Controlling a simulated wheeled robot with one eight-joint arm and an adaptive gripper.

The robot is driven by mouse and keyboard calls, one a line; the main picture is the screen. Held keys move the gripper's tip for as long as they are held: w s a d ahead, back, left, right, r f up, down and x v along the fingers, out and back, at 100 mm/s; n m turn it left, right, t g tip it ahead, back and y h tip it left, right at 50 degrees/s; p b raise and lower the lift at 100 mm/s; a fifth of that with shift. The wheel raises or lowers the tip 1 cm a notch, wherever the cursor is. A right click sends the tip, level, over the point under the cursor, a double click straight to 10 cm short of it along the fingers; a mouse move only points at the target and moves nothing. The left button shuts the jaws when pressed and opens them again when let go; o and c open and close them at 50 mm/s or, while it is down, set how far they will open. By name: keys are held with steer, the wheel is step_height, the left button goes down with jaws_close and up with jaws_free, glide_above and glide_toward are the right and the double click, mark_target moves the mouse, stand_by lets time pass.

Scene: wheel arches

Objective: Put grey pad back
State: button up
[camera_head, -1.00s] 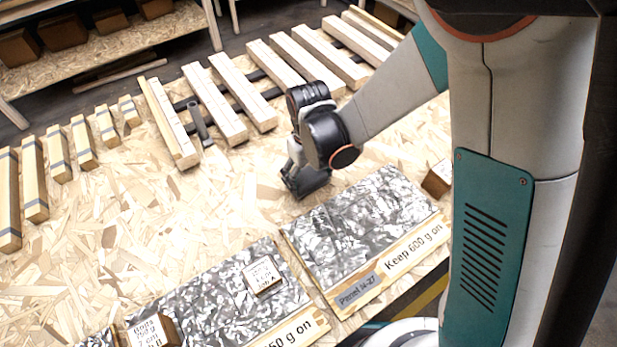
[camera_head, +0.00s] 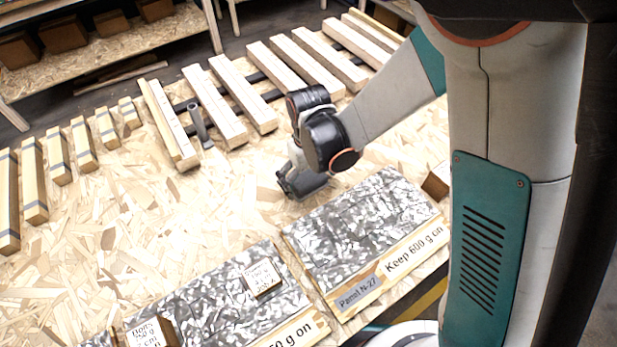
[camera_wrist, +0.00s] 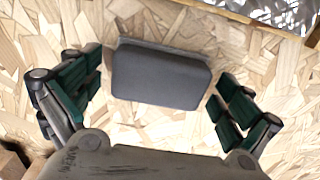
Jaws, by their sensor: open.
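The grey pad (camera_wrist: 160,77), a dark grey block with rounded corners, lies on the chipboard table in the wrist view. My gripper (camera_wrist: 162,95) is open, with one green-padded finger to the left of the pad and one to the right. Gaps show between the pad and both fingers, so it is not gripped. In the head view my gripper (camera_head: 302,184) points down just behind the right-hand mottled panel. I cannot make out the pad there; the gripper seems to hide it.
The mottled panel (camera_head: 358,222) marked "Keep 600 g on" lies just in front. A second panel (camera_head: 205,303) bears small labelled blocks. Wooden bars (camera_head: 215,106) line the back, with a grey upright post (camera_head: 198,122) among them. The table's left middle (camera_head: 150,220) is clear.

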mark_target(309, 177)
step_height(309, 177, up, 12)
steer(key=p, duration=0.4)
steer(key=shift+r, duration=0.15)
